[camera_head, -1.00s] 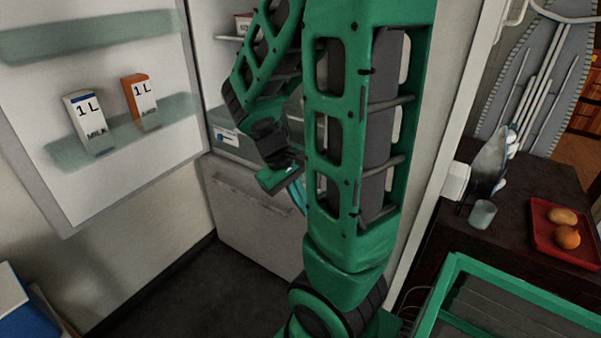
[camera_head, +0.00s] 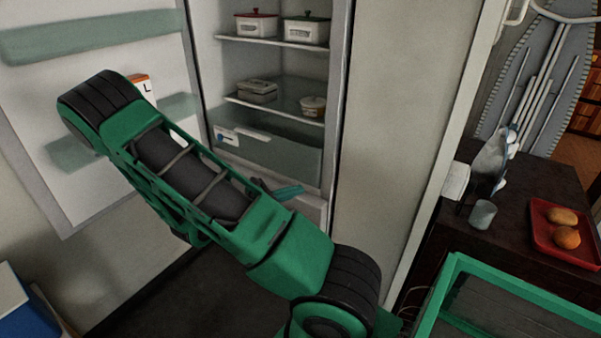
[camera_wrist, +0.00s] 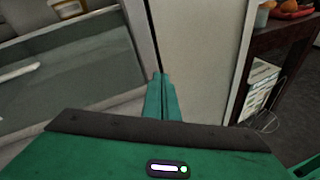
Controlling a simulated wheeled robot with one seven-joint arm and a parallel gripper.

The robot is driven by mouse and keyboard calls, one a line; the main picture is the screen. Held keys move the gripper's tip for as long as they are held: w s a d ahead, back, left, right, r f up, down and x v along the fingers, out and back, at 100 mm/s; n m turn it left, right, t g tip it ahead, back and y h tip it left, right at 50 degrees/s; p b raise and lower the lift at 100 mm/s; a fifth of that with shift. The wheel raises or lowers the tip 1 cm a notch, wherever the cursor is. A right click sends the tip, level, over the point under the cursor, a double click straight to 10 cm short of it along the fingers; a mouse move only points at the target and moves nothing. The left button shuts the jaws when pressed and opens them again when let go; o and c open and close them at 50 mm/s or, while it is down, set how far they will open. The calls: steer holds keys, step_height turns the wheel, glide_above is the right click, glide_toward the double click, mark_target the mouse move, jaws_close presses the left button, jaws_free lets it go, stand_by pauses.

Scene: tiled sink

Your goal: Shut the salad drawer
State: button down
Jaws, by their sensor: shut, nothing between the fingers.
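The salad drawer (camera_head: 290,158) is the grey-green translucent box low in the open fridge, with a pale label or handle strip on its front. My arm hides its lower left part. In the wrist view, its glassy front (camera_wrist: 85,72) fills the left side. I cannot tell how far it stands out. My gripper (camera_head: 289,191) is shut and empty, in front of the drawer's lower part. In the wrist view, the closed fingertips (camera_wrist: 161,80) point toward the fridge's right front edge, right of the drawer, with no clear contact.
The fridge door (camera_head: 90,80) stands open at left, with a juice carton (camera_head: 143,84) partly hidden behind my arm. Shelves above the drawer hold lidded pots (camera_head: 306,28). A dark counter with a red tray (camera_head: 562,232) is at right. Dark floor is clear below.

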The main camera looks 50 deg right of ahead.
steer(key=w+f+n+t+h, duration=0.25)
steer(key=w+n+t, duration=0.2)
steer(key=n, duration=0.25)
glide_toward(308, 165)
steer(key=d, duration=0.6)
steer(key=shift+w+d+f, duration=0.15)
steer(key=shift+d, duration=0.1)
